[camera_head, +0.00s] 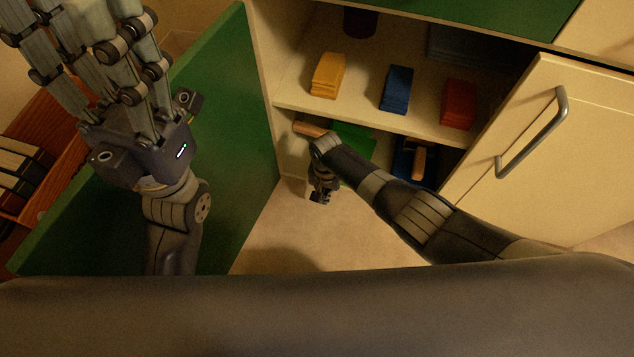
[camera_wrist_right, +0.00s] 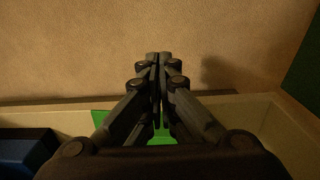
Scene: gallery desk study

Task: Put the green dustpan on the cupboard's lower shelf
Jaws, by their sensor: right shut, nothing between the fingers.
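The green dustpan (camera_head: 352,140) lies on the cupboard's lower shelf, its wooden handle (camera_head: 310,129) pointing left. My right forearm hides part of it. A green patch of it shows behind the fingers in the right wrist view (camera_wrist_right: 101,118). My right gripper (camera_head: 321,198) is shut and empty, pointing down in front of the lower shelf, apart from the dustpan. In the right wrist view its fingers (camera_wrist_right: 158,58) meet over the floor. My left gripper (camera_head: 85,20) is raised at upper left, its fingers spread and their tips near or beyond the frame's edge.
A blue dustpan (camera_head: 402,165) with a wooden handle lies right on the lower shelf. Yellow (camera_head: 327,76), blue (camera_head: 397,88) and red (camera_head: 458,103) stacks stand on the shelf above. A green panel (camera_head: 235,130) stands left, a cream door with a handle (camera_head: 545,150) right. The floor in front is clear.

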